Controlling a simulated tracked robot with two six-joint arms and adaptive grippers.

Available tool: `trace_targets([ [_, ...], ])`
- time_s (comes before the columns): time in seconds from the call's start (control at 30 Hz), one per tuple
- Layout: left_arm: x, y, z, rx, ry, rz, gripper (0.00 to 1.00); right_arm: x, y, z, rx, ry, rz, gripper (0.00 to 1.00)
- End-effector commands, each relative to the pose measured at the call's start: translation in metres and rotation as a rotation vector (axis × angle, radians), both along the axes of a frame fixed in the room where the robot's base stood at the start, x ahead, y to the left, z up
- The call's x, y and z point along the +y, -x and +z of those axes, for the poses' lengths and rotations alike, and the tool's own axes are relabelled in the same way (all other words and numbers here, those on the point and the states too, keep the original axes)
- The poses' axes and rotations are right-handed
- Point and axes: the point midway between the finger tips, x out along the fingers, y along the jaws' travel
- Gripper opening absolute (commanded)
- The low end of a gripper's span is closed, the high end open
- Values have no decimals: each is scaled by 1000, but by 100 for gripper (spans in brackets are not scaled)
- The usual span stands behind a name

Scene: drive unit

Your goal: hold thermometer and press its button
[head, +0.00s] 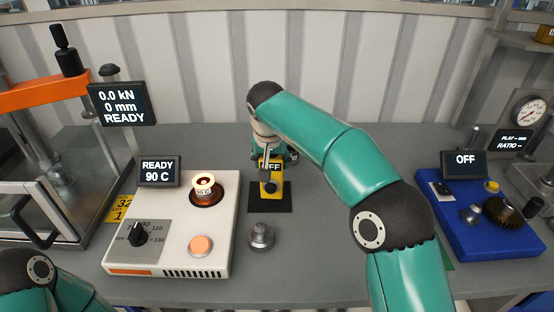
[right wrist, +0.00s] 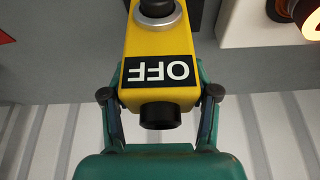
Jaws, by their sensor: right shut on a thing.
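The yellow thermometer (head: 270,187) is upright at a black pad (head: 285,205) in the middle of the bench. I cannot tell whether it touches the pad. In the right wrist view, the thermometer (right wrist: 184,45) shows a black "OFF" display, a dark nozzle-like end and a dark round part in a grey ring, possibly its button (right wrist: 157,8). My right gripper (head: 272,157) is shut on the thermometer, with a finger on each side in the right wrist view (right wrist: 160,94). My left arm shows only at the lower left; its gripper is out of view.
A white heater unit (head: 170,235) reading "READY 90 C" stands left of the thermometer, with a glowing ring on top. A metal knob-like piece (head: 261,236) stands in front. A press (head: 30,150) is far left. A blue unit (head: 480,235) stands right.

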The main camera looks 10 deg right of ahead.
Motion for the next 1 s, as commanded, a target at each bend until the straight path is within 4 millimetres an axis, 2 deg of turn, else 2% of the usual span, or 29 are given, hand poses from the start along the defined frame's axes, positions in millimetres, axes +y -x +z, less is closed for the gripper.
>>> trace_targets([
  [0.6, 0, 0, -25, 0, 0, 0, 0, 0, 0, -31, -2, 0, 0, 15],
  [1.0, 0, 0, -27, 0, 0, 0, 0, 0, 0, -34, -1, 0, 0, 15],
])
